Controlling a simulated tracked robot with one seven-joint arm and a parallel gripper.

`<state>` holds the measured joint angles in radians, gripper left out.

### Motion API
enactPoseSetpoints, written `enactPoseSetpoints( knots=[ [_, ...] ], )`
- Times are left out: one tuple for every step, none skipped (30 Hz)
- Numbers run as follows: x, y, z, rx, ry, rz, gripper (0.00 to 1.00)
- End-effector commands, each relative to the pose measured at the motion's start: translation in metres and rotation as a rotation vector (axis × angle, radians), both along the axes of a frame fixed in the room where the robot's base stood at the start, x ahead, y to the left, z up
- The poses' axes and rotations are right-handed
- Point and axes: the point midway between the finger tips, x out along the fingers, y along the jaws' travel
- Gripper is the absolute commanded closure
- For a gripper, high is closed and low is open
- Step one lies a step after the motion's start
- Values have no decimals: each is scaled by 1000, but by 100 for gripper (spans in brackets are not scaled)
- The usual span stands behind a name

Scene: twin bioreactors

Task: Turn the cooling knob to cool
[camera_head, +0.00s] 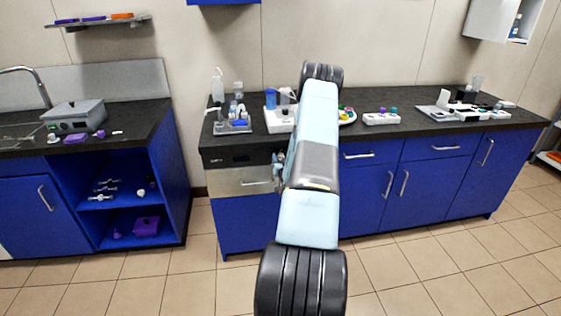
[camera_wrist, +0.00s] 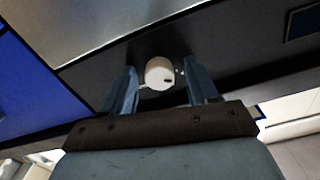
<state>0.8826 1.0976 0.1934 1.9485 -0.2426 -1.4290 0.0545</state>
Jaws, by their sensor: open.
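The cooling knob (camera_wrist: 160,73) is a small white round knob with a short dark mark, on a black panel (camera_wrist: 215,52) in the wrist view. My gripper (camera_wrist: 160,84) is open, with one blue finger on each side of the knob. Small gaps show between the fingers and the knob, and I cannot tell how deep the fingertips reach. In the head view my gripper (camera_head: 279,170) is at the front of the counter unit with the black strip (camera_head: 230,157) and steel front (camera_head: 235,181). There my arm hides the knob.
The black worktop (camera_head: 400,127) above holds bottles, a rack (camera_head: 234,126) and several instruments. Blue cabinets (camera_head: 430,180) with handles lie to the right. A separate sink counter (camera_head: 130,120) stands to the left. The tiled floor in front is clear.

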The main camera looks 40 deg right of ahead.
Motion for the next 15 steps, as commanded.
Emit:
enactPoseSetpoints(
  knots=[
    [0, 0, 0, 0, 0, 0, 41],
    [0, 0, 0, 0, 0, 0, 41],
    [0, 0, 0, 0, 0, 0, 41],
    [0, 0, 0, 0, 0, 0, 44],
    [0, 0, 0, 0, 0, 0, 47],
    [0, 0, 0, 0, 0, 0, 51],
    [0, 0, 0, 0, 0, 0, 53],
    [0, 0, 0, 0, 0, 0, 56],
    [0, 0, 0, 0, 0, 0, 60],
    [0, 0, 0, 0, 0, 0, 63],
    [0, 0, 0, 0, 0, 0, 66],
    [0, 0, 0, 0, 0, 0, 70],
    [0, 0, 0, 0, 0, 1, 73],
    [0, 0, 0, 0, 0, 1, 76],
    [0, 1, 0, 0, 0, 1, 79]
  ],
)
